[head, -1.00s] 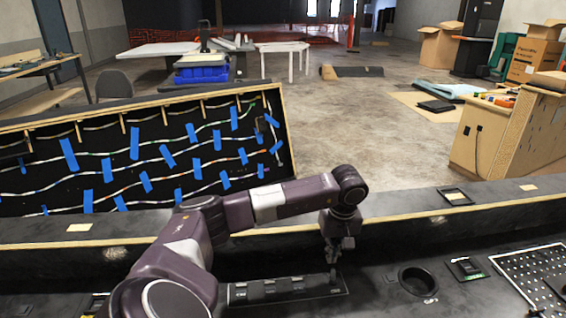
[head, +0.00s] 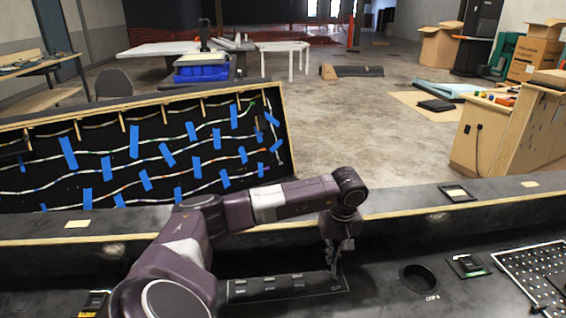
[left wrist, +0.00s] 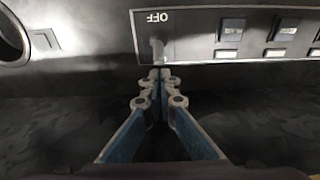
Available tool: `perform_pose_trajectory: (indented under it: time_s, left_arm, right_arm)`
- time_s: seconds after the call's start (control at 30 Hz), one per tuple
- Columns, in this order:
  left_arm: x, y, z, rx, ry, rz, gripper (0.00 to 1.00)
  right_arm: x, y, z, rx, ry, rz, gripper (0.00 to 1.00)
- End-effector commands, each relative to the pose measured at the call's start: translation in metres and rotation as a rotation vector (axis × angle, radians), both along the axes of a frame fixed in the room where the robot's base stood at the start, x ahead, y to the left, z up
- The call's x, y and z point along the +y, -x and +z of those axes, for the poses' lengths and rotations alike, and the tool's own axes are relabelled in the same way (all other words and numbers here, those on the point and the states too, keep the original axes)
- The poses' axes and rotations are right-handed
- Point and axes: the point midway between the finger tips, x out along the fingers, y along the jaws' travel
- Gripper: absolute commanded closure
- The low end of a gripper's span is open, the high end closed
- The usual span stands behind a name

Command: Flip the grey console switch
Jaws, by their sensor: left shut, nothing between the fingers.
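The grey console switch (left wrist: 157,48) shows in the left wrist view as a short grey lever below the upside-down word OFF. It stands at the end of a dark button panel (left wrist: 190,48). My left gripper (left wrist: 160,74) is shut and empty, its fingertips right at the switch's near side; I cannot tell whether they touch it. In the head view my left gripper (head: 334,274) points down at the right end of the same panel (head: 240,291), and the switch is hard to make out there. My right gripper is not in view.
A round hole (head: 418,279) and a small black socket (head: 467,264) lie right of the panel. A perforated board (head: 535,275) is at far right. A raised ledge (head: 400,222) runs behind the panel. A row of buttons (left wrist: 232,28) sits beside the switch.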

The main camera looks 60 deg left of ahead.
Motion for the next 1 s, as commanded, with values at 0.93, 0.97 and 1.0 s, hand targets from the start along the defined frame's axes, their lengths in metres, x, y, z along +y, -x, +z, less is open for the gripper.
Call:
perform_pose_trajectory:
  time_s: [0.93,0.97,1.0]
  left_arm:
    - [-0.02,0.011,-0.001,0.001,0.0,-0.001,1.0]
    - [-0.02,0.01,-0.001,0.001,0.0,-0.001,1.0]
    - [-0.02,0.01,0.0,0.001,0.0,-0.001,1.0]
  right_arm:
    - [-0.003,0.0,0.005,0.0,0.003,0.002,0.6]
    - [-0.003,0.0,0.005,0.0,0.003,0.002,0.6]
    - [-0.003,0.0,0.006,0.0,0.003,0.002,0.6]
